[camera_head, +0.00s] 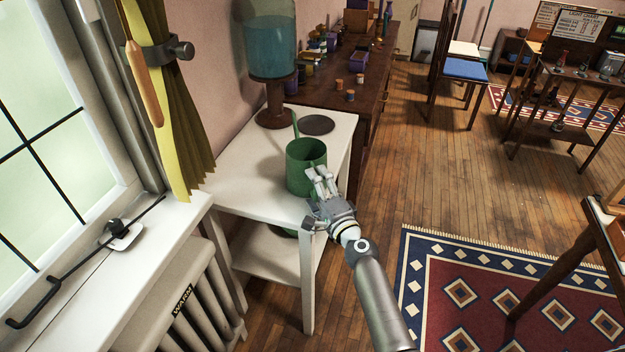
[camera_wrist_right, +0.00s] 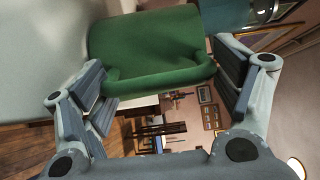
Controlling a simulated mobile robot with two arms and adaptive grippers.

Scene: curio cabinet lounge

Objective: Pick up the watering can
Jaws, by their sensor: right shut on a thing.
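The green watering can (camera_head: 298,178) is at the front part of the white side table, upright, with its open top facing up and a thin spout rising at its back. My right gripper (camera_head: 321,181) is at its near right side. In the right wrist view, the fingers of my right gripper (camera_wrist_right: 163,75) are on both sides of a green part of the can (camera_wrist_right: 150,45), and the gripper is shut on it. I cannot tell whether the can's base touches the tabletop. My left gripper is not in view.
The white side table (camera_head: 246,178) also bears a dark round disc (camera_head: 317,124) and a large glass dispenser (camera_head: 270,40). A radiator (camera_head: 180,305) and window sill (camera_head: 150,262) lie to the left. Wooden floor and a patterned rug (camera_head: 470,300) lie to the right.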

